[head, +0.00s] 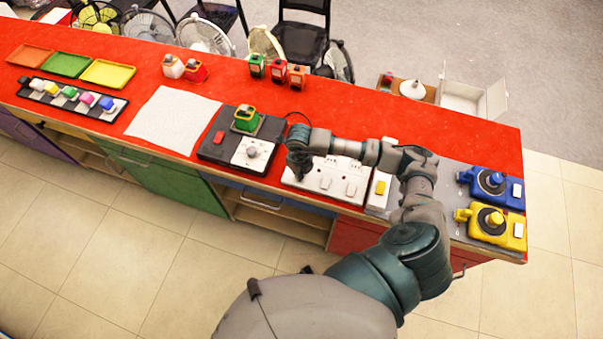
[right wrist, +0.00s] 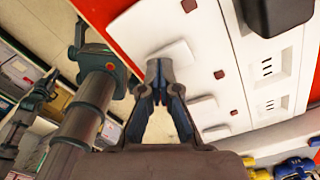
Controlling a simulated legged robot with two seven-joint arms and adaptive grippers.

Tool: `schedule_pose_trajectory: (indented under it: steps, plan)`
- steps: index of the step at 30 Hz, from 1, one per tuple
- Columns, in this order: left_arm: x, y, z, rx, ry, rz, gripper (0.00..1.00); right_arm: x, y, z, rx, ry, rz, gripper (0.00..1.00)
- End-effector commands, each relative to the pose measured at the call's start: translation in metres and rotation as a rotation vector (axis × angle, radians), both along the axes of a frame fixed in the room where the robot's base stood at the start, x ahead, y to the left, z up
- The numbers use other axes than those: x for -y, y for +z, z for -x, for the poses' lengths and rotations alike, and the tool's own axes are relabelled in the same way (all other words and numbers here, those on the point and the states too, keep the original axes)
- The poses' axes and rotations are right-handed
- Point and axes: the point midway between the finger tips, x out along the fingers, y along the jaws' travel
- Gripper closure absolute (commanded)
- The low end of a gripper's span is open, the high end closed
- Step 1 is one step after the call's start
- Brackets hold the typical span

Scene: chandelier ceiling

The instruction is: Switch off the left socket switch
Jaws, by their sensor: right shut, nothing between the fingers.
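The white socket panel (head: 310,181) lies on the front edge of the red counter. It has several rocker switches along its near side; the middle switch (head: 326,182) and right switch (head: 351,188) show. My right gripper (head: 298,175) is over the panel's left end, covering the left switch in the head view. In the right wrist view the left switch (right wrist: 172,57) is just beyond my shut, empty fingertips (right wrist: 160,70); I cannot tell whether they touch. Red-brown marks (right wrist: 219,74) and slotted sockets (right wrist: 267,68) show beside the switches. My left gripper is out of view.
A black box with a dial (head: 252,153) and a green-yellow item stand left of the panel. A yellow-switch plate (head: 381,185) and blue (head: 492,185) and yellow (head: 493,228) devices are to the right. A black plug (right wrist: 275,14) sits on the panel.

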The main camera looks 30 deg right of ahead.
Motion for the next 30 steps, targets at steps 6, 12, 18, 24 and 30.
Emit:
schedule_pose_trajectory:
  steps: [6, 12, 18, 24, 30]
  plan:
    - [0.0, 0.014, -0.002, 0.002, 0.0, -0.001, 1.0, 0.0, 0.021, 0.0, 0.002, 0.0, 0.0, 1.0]
    - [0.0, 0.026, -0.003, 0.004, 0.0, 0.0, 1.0, 0.0, 0.039, 0.0, 0.003, 0.001, 0.0, 1.0]
    - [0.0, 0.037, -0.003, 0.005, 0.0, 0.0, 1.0, 0.0, 0.056, 0.0, 0.001, 0.0, 0.001, 1.0]
    - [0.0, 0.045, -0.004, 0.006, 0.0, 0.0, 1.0, 0.0, 0.069, 0.0, 0.001, 0.0, 0.0, 1.0]
    - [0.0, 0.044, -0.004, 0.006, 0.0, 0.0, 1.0, 0.0, 0.069, 0.0, 0.001, 0.0, 0.0, 1.0]
